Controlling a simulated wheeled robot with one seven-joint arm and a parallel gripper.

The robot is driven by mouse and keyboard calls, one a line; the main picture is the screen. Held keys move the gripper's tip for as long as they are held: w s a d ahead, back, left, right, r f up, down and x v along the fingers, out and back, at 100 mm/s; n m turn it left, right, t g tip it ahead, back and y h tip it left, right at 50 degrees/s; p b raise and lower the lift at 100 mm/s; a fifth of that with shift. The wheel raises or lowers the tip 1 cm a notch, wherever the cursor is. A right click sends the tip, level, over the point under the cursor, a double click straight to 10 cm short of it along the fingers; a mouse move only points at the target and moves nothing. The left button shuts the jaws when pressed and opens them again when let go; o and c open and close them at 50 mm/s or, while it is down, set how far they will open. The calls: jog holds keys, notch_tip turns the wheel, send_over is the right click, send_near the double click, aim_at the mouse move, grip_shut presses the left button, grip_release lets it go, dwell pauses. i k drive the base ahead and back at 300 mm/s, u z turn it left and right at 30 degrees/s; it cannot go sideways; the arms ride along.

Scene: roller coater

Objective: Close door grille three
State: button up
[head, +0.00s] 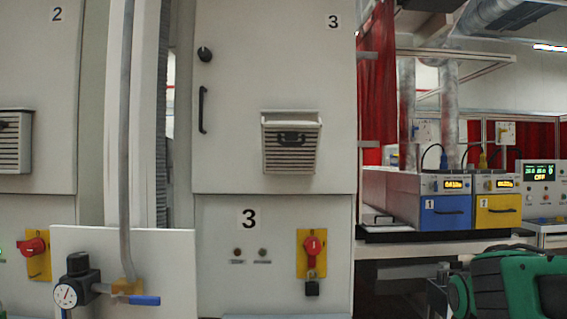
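The grille of door three (290,158) is a pale slatted panel with a dark handle, on the upper door of the cabinet marked 3. Its top edge looks wider than its bottom and seems to stand out from the door, as if tilted open at the top. The door (230,135) itself looks shut, with a black knob and a black vertical handle at its left. My gripper is not in view, and nothing is seen touching the grille.
A white panel with a gauge (66,296) and a blue-handled valve (140,300) stands at the front left, with a vertical pipe. A red switch (313,248) is below the grille. Blue (445,212) and yellow (497,211) units stand on the right. The space before the grille looks clear.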

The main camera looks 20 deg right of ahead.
aim_at(288, 148)
jog(key=z, duration=1.95)
jog(key=k, duration=1.05)
jog(key=u, duration=1.9)
